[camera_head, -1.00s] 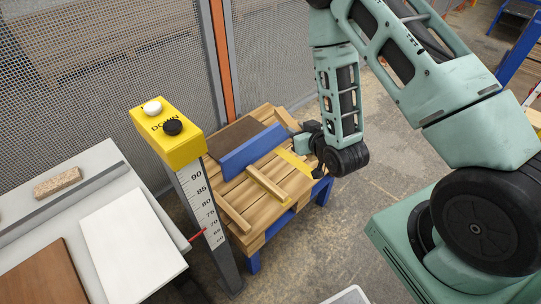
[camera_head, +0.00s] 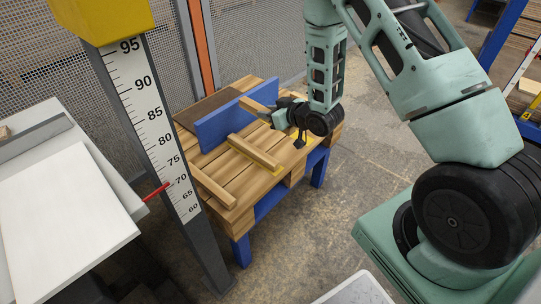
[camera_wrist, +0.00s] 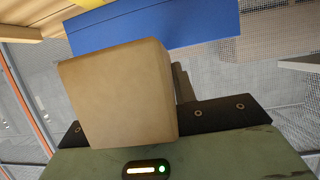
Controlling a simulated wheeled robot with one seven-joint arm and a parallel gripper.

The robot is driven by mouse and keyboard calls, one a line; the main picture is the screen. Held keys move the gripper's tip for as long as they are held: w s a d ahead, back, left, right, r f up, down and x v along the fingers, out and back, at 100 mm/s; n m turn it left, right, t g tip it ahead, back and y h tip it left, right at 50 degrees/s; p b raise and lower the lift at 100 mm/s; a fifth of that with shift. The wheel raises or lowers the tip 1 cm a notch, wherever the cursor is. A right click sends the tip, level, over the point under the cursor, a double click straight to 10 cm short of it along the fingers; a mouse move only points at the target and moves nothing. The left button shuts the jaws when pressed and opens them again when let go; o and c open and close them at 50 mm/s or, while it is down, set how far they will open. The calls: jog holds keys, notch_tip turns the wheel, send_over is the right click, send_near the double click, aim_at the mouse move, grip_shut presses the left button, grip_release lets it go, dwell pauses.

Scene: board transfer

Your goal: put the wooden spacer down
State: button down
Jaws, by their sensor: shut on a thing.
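My gripper (camera_head: 281,115) is shut on a wooden spacer (camera_head: 256,107), a pale block jutting out to the left of the jaws. In the wrist view the spacer (camera_wrist: 118,95) fills the middle and hides much of the jaws. In the head view it is over the far right part of a slatted wooden table (camera_head: 228,168), near the right end of a blue fence (camera_head: 222,125). I cannot tell whether it touches the table. Two similar wooden strips lie on the table, one near the middle (camera_head: 254,153) and one at the left front (camera_head: 213,187).
A yellow-topped post with a height scale (camera_head: 155,120) and red pointer stands left of the table. A white board (camera_head: 60,215) lies on a grey bench at the left. A brown panel (camera_head: 205,108) lies behind the fence. Mesh fencing closes off the back.

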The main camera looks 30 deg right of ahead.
aim_at(269, 148)
jog(key=shift+n+y, duration=0.3)
jog(key=f+b, duration=0.1)
jog(key=w+f+b, duration=0.1)
jog(key=f+b, duration=0.1)
jog(key=shift+w+d+f, duration=0.2)
jog(key=shift+d+f, duration=0.1)
jog(key=shift+f, duration=0.05)
notch_tip(269, 148, down, 10)
jog(key=b, duration=0.3)
jog(key=shift+r, duration=0.25)
jog(key=shift+f, duration=0.15)
jog(key=c, duration=1.1)
grip_release()
